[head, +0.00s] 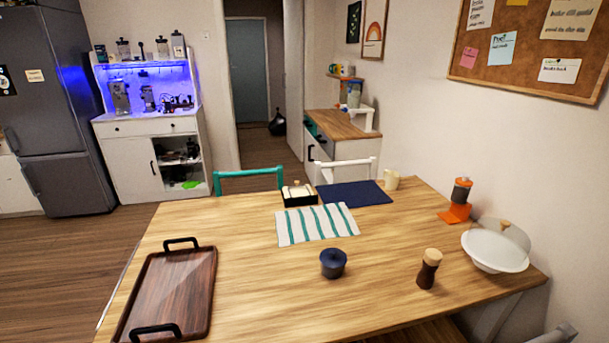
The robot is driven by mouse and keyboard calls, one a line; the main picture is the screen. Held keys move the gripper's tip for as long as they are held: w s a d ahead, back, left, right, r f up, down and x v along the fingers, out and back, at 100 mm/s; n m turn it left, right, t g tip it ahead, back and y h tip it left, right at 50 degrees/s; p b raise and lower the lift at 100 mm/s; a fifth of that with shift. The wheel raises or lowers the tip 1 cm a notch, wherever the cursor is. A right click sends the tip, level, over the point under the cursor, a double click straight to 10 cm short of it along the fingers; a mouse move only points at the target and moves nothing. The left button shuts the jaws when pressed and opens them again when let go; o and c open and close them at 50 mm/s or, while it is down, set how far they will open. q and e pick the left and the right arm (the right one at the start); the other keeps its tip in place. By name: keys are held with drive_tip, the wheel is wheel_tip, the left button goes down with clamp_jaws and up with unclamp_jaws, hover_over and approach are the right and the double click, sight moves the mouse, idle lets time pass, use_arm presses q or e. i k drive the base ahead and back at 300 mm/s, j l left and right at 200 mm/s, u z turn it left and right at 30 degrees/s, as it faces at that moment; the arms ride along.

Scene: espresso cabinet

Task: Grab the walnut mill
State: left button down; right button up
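A small mill (429,269) with a dark brown body and a pale wooden top stands upright on the wooden dining table (240,287), towards the right front. It looks like the walnut mill, and nothing covers it. Neither of my grippers shows in the head view.
A dark blue lidded pot (333,263) stands left of the mill, and a white bowl (492,250) stands right of it. An orange-based device (456,211) stands behind. A wooden tray (172,286) lies at the left. A lit espresso cabinet (130,128) stands at the back.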

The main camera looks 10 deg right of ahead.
sight(425, 279)
drive_tip(key=z, duration=1.3)
drive_tip(key=l+u, duration=0.1)
